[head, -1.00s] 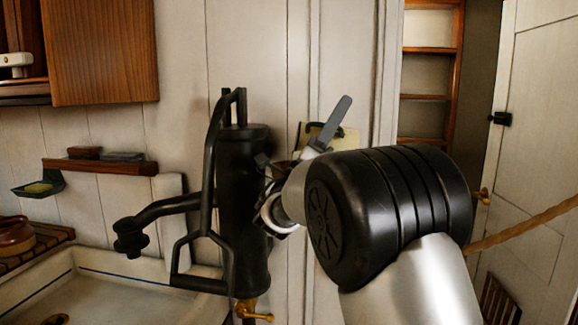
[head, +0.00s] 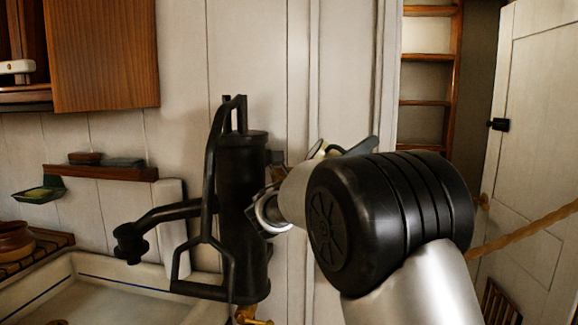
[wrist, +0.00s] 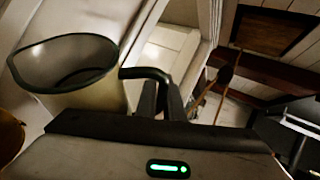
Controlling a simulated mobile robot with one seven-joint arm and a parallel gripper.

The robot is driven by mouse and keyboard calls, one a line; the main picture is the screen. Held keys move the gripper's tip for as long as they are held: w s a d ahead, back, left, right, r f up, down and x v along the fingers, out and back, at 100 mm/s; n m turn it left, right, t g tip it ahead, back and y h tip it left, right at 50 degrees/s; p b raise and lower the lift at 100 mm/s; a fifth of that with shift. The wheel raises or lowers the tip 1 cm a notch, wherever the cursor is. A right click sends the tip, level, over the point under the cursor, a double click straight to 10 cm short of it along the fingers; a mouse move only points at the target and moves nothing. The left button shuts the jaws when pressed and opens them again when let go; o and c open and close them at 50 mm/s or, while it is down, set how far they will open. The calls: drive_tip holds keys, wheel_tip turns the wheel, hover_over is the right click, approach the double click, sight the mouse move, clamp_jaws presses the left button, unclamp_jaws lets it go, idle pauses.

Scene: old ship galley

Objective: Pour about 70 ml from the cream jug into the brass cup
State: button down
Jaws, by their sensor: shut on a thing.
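The cream jug (wrist: 85,85), pale with a dark green rim and handle, fills the left of the wrist view. My gripper (wrist: 163,92) is shut on its handle. The mouth shows, but I cannot make out the liquid level. In the head view only a small cream piece of the jug (head: 318,150) shows behind my arm, beside a grey finger of my gripper (head: 360,147). A brassy curved edge (wrist: 8,138) at the far left of the wrist view may be the brass cup; too little shows to tell. The cup is not visible in the head view.
A black hand pump (head: 242,210) stands just left of my wrist, close to it. A white sink (head: 100,295) lies at lower left. A small wooden shelf (head: 100,172) is on the wall. A rope (head: 530,228) crosses at right, before a white door (head: 540,150).

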drive_tip(key=shift+w+d+r, duration=0.15)
drive_tip(key=shift+w, duration=0.15)
drive_tip(key=shift+w+a, duration=0.1)
drive_tip(key=shift+a, duration=0.2)
idle(1.2)
drive_tip(key=shift+r+y+p, duration=0.1)
drive_tip(key=shift+y+p, duration=0.2)
drive_tip(key=shift+p, duration=0.05)
drive_tip(key=shift+w+r+y+p, duration=0.15)
drive_tip(key=shift+y+p, duration=0.25)
drive_tip(key=shift+p, duration=0.4)
drive_tip(key=shift+d+m+y+p, duration=0.3)
drive_tip(key=shift+d+y+p, duration=0.1)
drive_tip(key=shift+y+p, duration=0.7)
wheel_tip(320, 180, down, 6)
drive_tip(key=d+m+g+y+p, duration=0.1)
drive_tip(key=d+y+p, duration=0.1)
drive_tip(key=y+p, duration=0.3)
drive_tip(key=shift+s+d+y+p, duration=0.2)
drive_tip(key=shift+s+y+p, duration=0.15)
drive_tip(key=shift+y, duration=0.65)
drive_tip(key=shift+w, duration=0.1)
